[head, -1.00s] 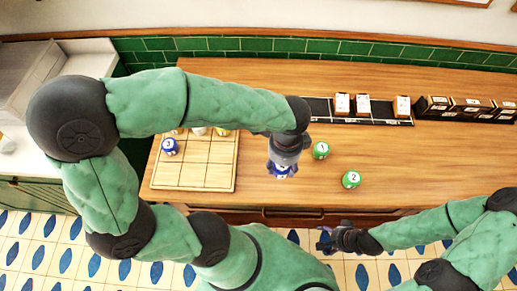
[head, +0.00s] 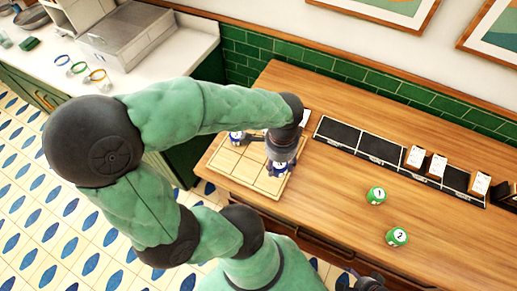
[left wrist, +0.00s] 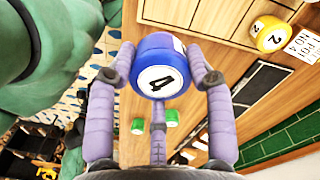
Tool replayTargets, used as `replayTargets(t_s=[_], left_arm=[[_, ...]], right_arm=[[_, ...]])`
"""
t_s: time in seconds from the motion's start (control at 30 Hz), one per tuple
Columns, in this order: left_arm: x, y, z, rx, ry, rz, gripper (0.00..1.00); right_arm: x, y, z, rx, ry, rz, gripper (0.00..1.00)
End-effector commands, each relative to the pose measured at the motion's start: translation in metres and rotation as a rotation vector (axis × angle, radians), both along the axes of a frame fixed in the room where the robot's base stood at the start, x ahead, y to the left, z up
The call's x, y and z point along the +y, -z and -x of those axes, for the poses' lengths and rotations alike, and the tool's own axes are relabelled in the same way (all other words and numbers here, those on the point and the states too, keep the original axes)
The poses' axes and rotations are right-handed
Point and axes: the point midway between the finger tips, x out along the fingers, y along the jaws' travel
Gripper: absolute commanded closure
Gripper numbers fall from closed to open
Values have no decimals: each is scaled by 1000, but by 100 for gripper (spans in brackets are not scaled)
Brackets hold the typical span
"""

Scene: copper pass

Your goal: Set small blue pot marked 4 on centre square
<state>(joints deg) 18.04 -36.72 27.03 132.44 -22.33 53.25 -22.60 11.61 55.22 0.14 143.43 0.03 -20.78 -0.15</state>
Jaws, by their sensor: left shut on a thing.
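The small blue pot marked 4 (left wrist: 160,68) is held between the fingers of my left gripper (left wrist: 165,82), its numbered face turned to the wrist camera. In the head view my left gripper (head: 280,160) is shut on this pot (head: 280,168) at the right side of the wooden grid board (head: 230,162). I cannot tell whether the pot touches the board. My arm and gripper hide part of the grid. My right gripper (head: 366,283) is only partly in view at the bottom edge, its jaws unclear.
Another blue pot (head: 236,136) stands on the board's far left part. Green pots marked 1 (head: 376,195) and 2 (head: 397,237) stand on the counter to the right. A black tray strip (head: 360,142) with cards lies behind. A yellow pot (left wrist: 269,33) shows in the left wrist view.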

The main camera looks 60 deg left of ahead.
Motion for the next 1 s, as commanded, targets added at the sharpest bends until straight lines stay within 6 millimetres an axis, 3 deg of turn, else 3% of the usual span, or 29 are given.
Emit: replayTargets(t_s=[0.2,0.4,0.57,0.87,1.0], left_arm=[[24,-5,30,4,-196,-16,85],[33,-5,40,6,-266,-22,85],[53,7,31,11,-275,-23,85],[108,36,0,10,-272,-22,85],[126,59,-10,11,-270,-21,85]], right_arm=[[0,-5,0,0,0,0,24],[0,-5,0,0,0,0,24],[0,1,0,0,0,0,24],[0,14,0,0,0,0,24],[0,21,0,0,0,0,24]])
